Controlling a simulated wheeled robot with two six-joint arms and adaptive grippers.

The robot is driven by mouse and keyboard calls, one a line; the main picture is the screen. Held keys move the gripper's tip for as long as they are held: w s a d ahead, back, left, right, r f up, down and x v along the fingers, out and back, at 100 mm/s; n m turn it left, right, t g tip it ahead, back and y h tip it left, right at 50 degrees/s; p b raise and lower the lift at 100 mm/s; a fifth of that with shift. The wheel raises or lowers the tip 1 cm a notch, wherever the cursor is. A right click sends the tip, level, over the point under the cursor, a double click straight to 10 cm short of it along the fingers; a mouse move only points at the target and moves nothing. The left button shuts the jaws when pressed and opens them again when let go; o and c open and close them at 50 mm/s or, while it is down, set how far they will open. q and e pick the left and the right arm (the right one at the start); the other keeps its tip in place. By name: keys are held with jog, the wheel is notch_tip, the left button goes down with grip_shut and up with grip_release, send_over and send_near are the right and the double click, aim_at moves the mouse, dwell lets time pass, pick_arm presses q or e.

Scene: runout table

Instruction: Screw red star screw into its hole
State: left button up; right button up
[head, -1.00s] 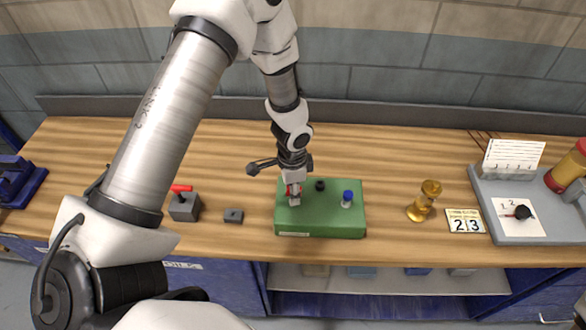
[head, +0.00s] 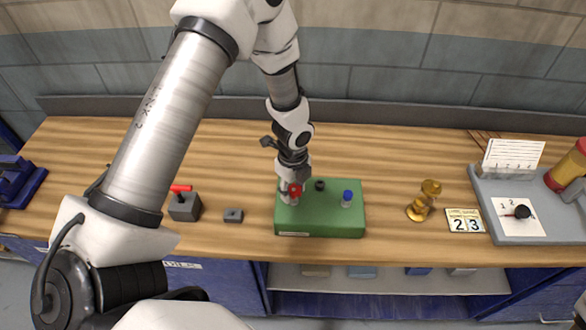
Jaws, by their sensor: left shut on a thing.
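The red star screw (head: 295,188) stands at the left part of the green block (head: 325,226). My left gripper (head: 291,190) reaches down from above and is shut on the red screw; its fingers hide part of the screw, and I cannot tell how deep it sits. A blue screw (head: 347,196) stands upright at the right of the block, and a black knob (head: 320,185) sits near its back middle.
Left of the block are a small grey block (head: 233,215) and a grey box with a red lever (head: 184,207). To the right stand a brass hourglass-like object (head: 423,203), a number card (head: 465,221) and a grey tray (head: 515,238). The wood between is clear.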

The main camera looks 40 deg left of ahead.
pick_arm(q)
jog(key=o, duration=1.2)
